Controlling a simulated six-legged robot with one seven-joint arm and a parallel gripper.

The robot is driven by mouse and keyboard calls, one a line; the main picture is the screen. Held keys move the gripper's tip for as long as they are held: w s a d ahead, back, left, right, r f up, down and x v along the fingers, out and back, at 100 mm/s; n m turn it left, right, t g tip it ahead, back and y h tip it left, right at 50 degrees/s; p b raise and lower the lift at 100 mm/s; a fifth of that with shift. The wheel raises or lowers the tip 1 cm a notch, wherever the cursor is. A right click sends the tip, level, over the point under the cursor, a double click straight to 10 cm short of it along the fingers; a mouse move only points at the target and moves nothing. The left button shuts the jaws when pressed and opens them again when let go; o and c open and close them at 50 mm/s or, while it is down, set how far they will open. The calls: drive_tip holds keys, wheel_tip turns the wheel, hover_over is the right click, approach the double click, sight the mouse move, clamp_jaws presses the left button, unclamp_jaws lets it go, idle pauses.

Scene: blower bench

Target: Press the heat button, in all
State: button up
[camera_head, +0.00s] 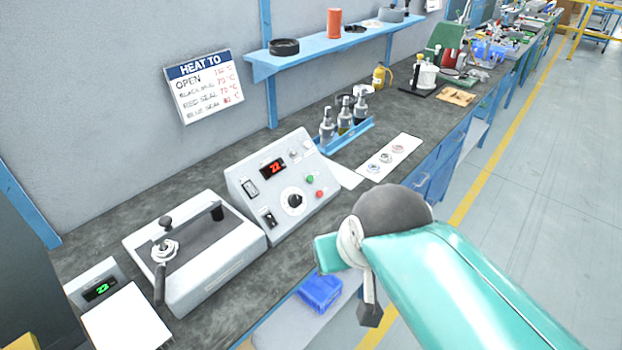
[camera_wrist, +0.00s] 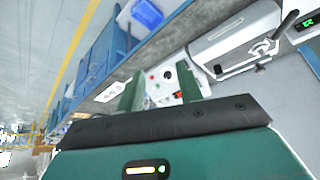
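The grey control box (camera_head: 283,185) stands on the bench in the middle of the head view. Its sloped face has a red display (camera_head: 272,168) reading about 22, a black knob (camera_head: 294,201), a green button (camera_head: 310,179) and a red button (camera_head: 319,194). The labels are too small to read, so I cannot tell which control is the heat button. In the wrist view the panel (camera_wrist: 166,78) shows between my gripper's two green fingers. My gripper (camera_wrist: 160,86) is open and empty, apart from the panel. In the head view my arm is right of the box; the fingertips cannot be made out.
A clamp device (camera_head: 196,255) stands left of the box. A scale with a green display (camera_head: 100,289) is at lower left. A "HEAT TO" sign (camera_head: 204,86) hangs on the wall.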

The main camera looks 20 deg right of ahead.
clamp_jaws()
idle(1.4)
